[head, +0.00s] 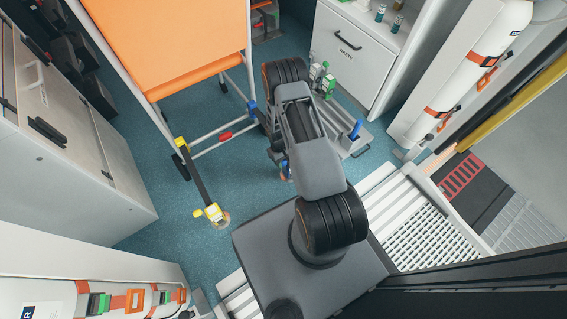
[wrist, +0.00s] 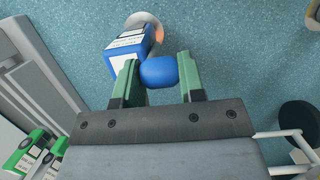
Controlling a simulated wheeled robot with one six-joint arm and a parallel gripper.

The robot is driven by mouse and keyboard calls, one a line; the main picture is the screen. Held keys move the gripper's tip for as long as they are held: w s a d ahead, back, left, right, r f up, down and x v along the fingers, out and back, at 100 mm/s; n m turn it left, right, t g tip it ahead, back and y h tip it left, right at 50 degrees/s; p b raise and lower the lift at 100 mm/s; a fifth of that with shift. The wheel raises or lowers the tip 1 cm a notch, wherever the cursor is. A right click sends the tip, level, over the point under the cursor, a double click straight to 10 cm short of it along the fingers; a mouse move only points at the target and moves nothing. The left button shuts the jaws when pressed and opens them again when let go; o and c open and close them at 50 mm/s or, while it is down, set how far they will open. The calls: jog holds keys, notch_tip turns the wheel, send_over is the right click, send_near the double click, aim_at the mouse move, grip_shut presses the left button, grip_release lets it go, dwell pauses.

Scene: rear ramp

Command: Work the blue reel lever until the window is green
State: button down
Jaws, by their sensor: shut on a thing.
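In the wrist view my gripper (wrist: 158,78) has its two green fingers on either side of a rounded blue lever knob (wrist: 159,72) and is shut on it. A blue block with white labels (wrist: 126,57) sits just beyond the knob, close to the left finger. A pale round part with an orange tint (wrist: 145,22) shows behind that block. In the head view my arm hides most of the gripper; a small bit of blue (head: 286,173) shows beside the arm. I cannot make out a window or its colour in either view.
White cabinets flank the teal floor (head: 160,215), which is open at left.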

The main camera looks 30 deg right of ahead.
jog(key=shift+w+d+r, duration=0.1)
jog(key=shift+w+r, duration=0.1)
jog(key=shift+w, duration=0.4)
jog(key=shift+w+d, duration=0.1)
jog(key=c, duration=1.1)
grip_release()
jog(key=o, duration=0.4)
jog(key=shift+s, duration=0.2)
jog(key=shift+c, duration=0.2)
jog(key=p+v, duration=0.4)
jog(key=v, duration=0.9)
jog(key=shift+r+p, duration=0.4)
jog(key=shift+r, duration=0.05)
